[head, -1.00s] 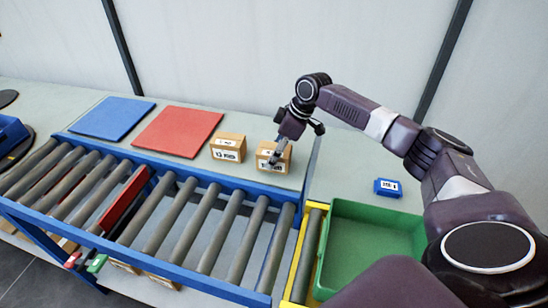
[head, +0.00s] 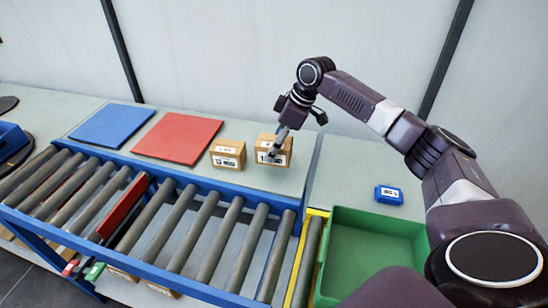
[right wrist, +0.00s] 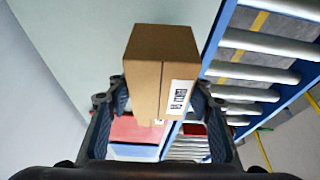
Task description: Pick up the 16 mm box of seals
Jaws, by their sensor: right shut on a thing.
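My right gripper (head: 272,152) is shut on a brown cardboard box (head: 284,144) with white labels. The box is upright and seems slightly above the grey table. A finger covers part of its front label, so I cannot read the size surely. In the right wrist view the box (right wrist: 148,75) sits between the two fingers of the gripper (right wrist: 160,108), its white printed label facing right. A second, similar box (head: 228,154) stands on the table just to the left, apart from it. My left gripper is not in view.
A red mat (head: 178,138) and a blue mat (head: 112,125) lie left of the boxes. A roller conveyor (head: 170,225) with a blue rail runs in front. A green tray (head: 375,218) and a small blue labelled item (head: 389,195) are at the right.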

